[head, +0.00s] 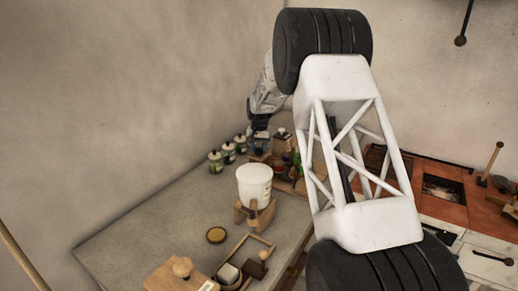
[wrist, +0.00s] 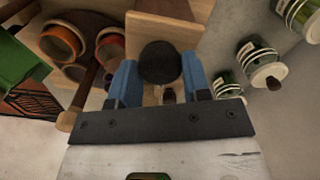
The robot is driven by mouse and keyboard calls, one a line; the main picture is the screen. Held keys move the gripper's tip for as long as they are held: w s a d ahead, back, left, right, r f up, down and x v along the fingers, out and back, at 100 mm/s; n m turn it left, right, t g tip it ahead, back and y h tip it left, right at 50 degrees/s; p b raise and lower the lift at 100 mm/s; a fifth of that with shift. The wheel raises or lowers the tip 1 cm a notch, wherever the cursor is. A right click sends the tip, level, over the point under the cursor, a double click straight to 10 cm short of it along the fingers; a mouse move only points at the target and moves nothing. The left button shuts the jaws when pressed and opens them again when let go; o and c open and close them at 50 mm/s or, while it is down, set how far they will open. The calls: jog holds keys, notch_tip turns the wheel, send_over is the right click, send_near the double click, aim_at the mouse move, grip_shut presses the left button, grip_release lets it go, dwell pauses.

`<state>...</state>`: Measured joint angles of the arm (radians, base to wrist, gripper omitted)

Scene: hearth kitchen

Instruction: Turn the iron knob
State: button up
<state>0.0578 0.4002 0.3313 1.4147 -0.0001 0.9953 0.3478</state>
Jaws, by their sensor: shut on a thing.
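The iron knob (wrist: 160,62) is dark and round, and in the wrist view it sits between the two blue fingers of my gripper (wrist: 158,78). The fingers are shut on it from left and right. Behind the knob is a pale wooden box-like piece (wrist: 115,28). In the head view my gripper (head: 260,141) is small and far off, at the back of the grey counter (head: 140,220). The knob cannot be made out there.
Several jars with green contents (head: 229,152) stand left of my gripper by the wall. A white bucket (head: 254,182) stands nearer on a wooden stand. Clay pots (wrist: 62,40) and a green thing (wrist: 22,52) are close at the left in the wrist view.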

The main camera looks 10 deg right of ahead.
aim_at(259, 149)
jog(key=shift+m, duration=1)
jog(key=o, duration=0.9)
jog(key=shift+r, duration=3.9)
